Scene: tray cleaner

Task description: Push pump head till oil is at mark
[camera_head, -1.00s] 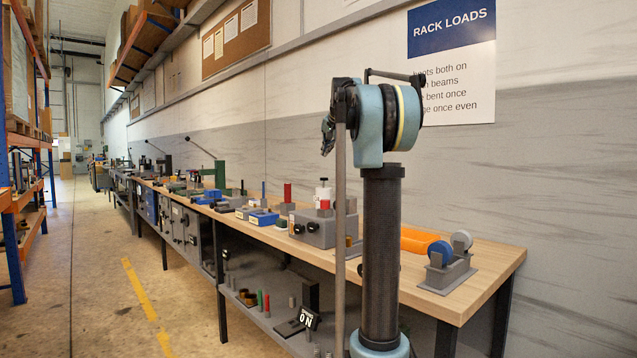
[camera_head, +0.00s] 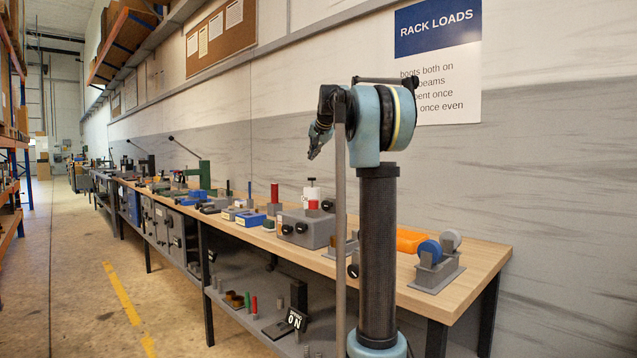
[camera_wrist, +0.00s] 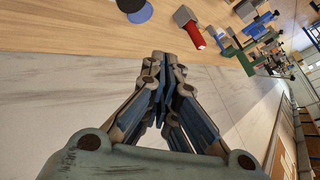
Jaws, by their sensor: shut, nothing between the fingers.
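A white bottle-like container with a dark top (camera_head: 311,190) stands on the bench behind a grey box; it may be the pump, but its oil and any mark are too small to make out. My gripper (camera_head: 312,150) is raised above the bench line, left of my arm's top joint, and touches nothing. In the wrist view my gripper (camera_wrist: 165,62) is shut and empty, its fingers together. The bench shows beyond the fingertips there.
The wooden bench (camera_head: 470,265) runs along the wall. On it are a grey box with black knobs (camera_head: 305,228), a red cylinder (camera_head: 274,193), an orange object (camera_head: 409,240) and a blue-wheeled stand (camera_head: 432,262). Floor on the left (camera_head: 70,300) is clear.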

